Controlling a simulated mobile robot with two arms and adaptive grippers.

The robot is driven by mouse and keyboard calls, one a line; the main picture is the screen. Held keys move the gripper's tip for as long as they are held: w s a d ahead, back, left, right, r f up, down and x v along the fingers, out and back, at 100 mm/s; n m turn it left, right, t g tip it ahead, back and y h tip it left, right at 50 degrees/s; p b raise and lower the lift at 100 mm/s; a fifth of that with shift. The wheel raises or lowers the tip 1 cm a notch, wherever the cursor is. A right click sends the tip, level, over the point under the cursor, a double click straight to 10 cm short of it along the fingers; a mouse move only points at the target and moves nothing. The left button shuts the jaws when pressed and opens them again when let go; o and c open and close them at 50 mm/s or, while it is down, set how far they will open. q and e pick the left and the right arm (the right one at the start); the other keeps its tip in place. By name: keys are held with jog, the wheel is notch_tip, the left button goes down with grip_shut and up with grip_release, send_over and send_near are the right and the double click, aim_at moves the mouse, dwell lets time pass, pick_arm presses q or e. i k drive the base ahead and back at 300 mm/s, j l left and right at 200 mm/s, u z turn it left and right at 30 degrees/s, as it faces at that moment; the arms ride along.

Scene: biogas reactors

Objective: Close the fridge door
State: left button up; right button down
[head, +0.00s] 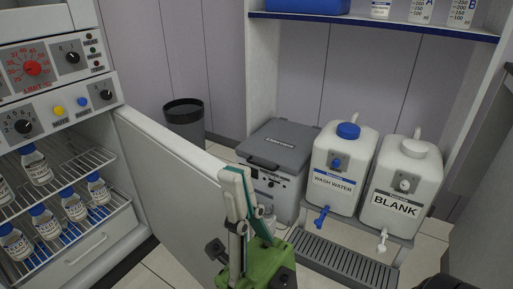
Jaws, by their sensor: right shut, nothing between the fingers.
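The fridge (113,221) stands at the left, with its white door (168,194) swung wide open to the right. Bottles with blue caps (37,165) stand on wire shelves inside. My right gripper (236,177), with green body and teal finger pads, is shut and empty. In the picture it overlaps the door's outer edge at the right. I cannot tell whether it touches the door.
Behind the door stand a dark bin (184,122) and a grey box (283,147). A wash water container (340,167) and a BLANK container (404,190) stand on a stand with a grey drip grate (335,262). A shelf (375,22) hangs above.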

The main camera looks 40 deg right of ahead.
aim_at(178, 184)
jog(key=i+l, duration=0.2)
jog(key=l, duration=0.2)
jog(key=i+l+z, duration=0.1)
jog(key=l, duration=0.3)
jog(key=i+l+u, duration=0.2)
jog(key=l, duration=0.2)
jog(key=k, duration=0.05)
